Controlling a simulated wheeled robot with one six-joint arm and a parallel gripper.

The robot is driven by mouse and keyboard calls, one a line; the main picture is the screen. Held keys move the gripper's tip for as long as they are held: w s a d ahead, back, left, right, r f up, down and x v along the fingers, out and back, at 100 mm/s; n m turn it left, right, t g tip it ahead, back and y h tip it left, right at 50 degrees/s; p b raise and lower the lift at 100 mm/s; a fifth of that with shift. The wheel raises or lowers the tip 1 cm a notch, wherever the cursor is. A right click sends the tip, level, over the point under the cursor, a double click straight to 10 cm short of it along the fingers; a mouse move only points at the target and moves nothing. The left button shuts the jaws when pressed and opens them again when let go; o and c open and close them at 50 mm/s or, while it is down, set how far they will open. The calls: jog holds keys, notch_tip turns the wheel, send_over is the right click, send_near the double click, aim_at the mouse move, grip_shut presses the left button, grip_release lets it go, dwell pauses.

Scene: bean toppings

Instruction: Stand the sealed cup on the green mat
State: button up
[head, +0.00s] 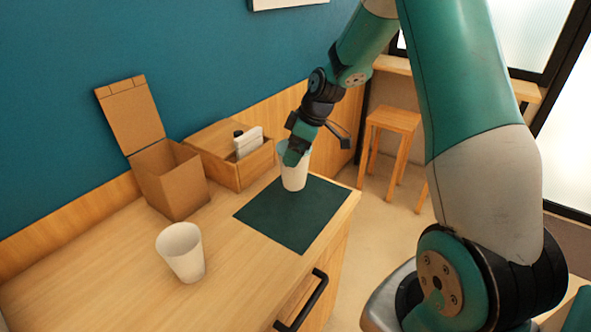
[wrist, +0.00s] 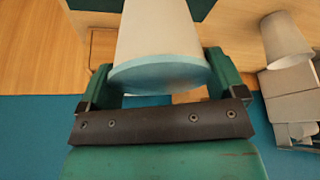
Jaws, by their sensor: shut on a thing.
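The sealed cup (head: 294,178) is white and upright over the far part of the green mat (head: 285,228). In the wrist view the cup (wrist: 157,35) shows its light blue lid (wrist: 160,76) towards my gripper. My gripper (head: 297,152) is shut on the cup near its lidded top, with one green finger on each side in the wrist view (wrist: 160,64). The cup's base appears within the mat's outline; I cannot tell whether it touches the mat. Strips of the mat also show at the top of the wrist view (wrist: 201,8).
Another white cup (head: 183,258), open at the top, stands on the counter left of the mat. An open cardboard box (head: 172,182) and a wooden box (head: 220,165) holding a white container (head: 248,143) stand behind. The counter's right edge is close to the mat.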

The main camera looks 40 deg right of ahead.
jog(key=shift+f+p, duration=0.45)
jog(key=shift+f, duration=3.05)
jog(key=o, duration=1.3)
jog(key=shift+f, duration=0.1)
jog(key=b+v, duration=0.2)
jog(key=v, duration=1)
notch_tip(320, 180, up, 5)
send_over(296, 171)
jog(key=s+a, duration=0.4)
jog(key=a, duration=0.2)
jog(key=s+a+r+g+y, duration=0.1)
jog(key=s+a+r, duration=0.1)
jog(key=s+a, duration=0.65)
jog(key=s, duration=0.2)
jog(key=s+a+r+m+g, duration=0.1)
jog(key=s+a, duration=0.2)
jog(key=s, duration=0.2)
jog(key=s+a+r+g, duration=0.1)
jog(key=s+a, duration=0.3)
jog(key=s, duration=0.2)
jog(key=shift+r, duration=0.1)
